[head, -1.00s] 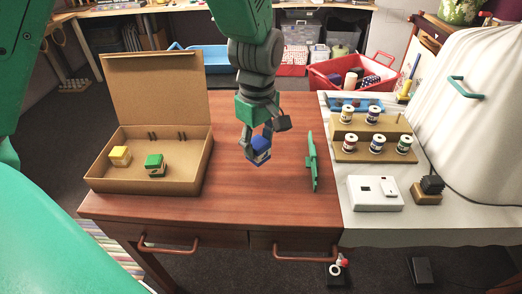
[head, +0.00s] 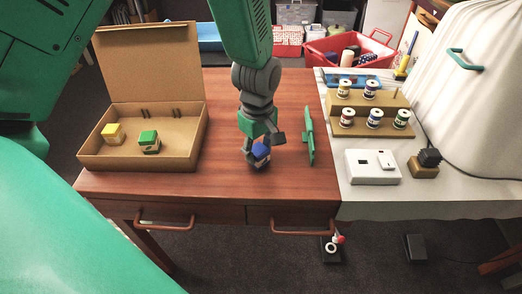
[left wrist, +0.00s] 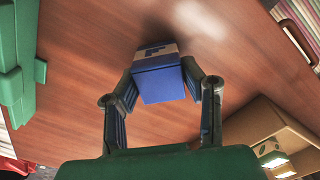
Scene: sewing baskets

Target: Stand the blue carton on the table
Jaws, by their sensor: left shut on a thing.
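The blue carton (head: 261,152) is a small box with a blue top and a pale, dark-marked side. It is between the fingers of my left gripper (head: 262,147), over the middle of the brown table (head: 225,120). The gripper points down and is shut on the carton. In the left wrist view the carton (left wrist: 160,82) shows a blue face and a white band between both fingers (left wrist: 160,85). The carton looks close to the table top; I cannot tell whether it touches. My right gripper is not in view.
An open cardboard box (head: 95,160) on the left holds a yellow carton (head: 113,133) and a green carton (head: 149,141). A thread spool stand (head: 385,112) is further right. The table's front strip is clear.

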